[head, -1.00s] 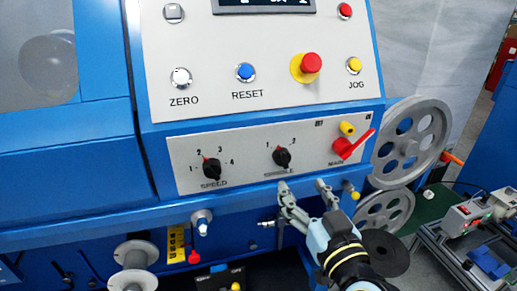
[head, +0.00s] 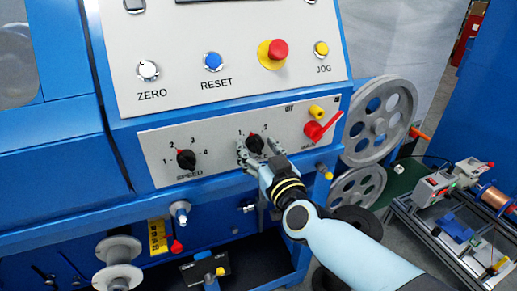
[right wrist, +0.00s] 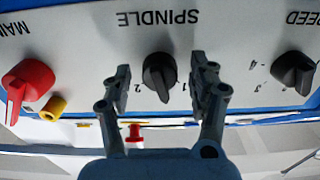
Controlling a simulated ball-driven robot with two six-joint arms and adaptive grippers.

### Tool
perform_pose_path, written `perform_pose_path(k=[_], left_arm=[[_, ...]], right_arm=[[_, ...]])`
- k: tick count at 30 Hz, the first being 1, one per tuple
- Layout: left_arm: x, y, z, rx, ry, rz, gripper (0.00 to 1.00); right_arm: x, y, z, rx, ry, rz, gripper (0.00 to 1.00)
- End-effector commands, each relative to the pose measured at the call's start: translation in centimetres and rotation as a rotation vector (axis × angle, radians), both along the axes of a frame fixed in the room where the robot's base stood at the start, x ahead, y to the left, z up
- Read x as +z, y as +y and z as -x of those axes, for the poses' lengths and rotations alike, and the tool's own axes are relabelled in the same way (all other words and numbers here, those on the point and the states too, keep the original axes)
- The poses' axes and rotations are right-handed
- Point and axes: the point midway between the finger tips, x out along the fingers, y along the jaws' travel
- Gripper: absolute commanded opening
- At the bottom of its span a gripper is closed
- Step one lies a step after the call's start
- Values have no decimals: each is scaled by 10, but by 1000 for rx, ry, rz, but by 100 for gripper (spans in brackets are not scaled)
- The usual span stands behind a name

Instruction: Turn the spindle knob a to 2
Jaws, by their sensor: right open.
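The spindle knob a (head: 255,144) is a black rotary knob on the light grey panel, between marks 1 and 2. Its red-tipped pointer leans up and left, towards 1. It also shows in the right wrist view (right wrist: 158,75), upside down, with SPINDLE lettered above it. My right gripper (head: 258,152) is open, with one finger on each side of the knob. In the right wrist view both fingers (right wrist: 160,82) flank the knob with a gap on each side. My left gripper is not in view.
The speed knob (head: 186,159) is to the left of the spindle knob. A red main switch (head: 320,129) and a yellow knob (head: 316,112) are to the right. Buttons, including the red emergency stop (head: 278,50), sit on the panel above. A blue ledge runs below.

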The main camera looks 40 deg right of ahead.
Motion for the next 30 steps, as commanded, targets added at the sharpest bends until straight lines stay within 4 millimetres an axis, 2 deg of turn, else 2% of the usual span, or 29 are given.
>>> perform_pose_path(k=[4,16,24,30], left_arm=[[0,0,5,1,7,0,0],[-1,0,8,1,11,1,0],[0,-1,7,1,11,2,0],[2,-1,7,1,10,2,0]], right_arm=[[0,0,0,0,0,0,58],[0,0,1,0,1,0,6],[0,0,1,0,-4,-23,5],[0,0,1,-1,-25,-109,5]])
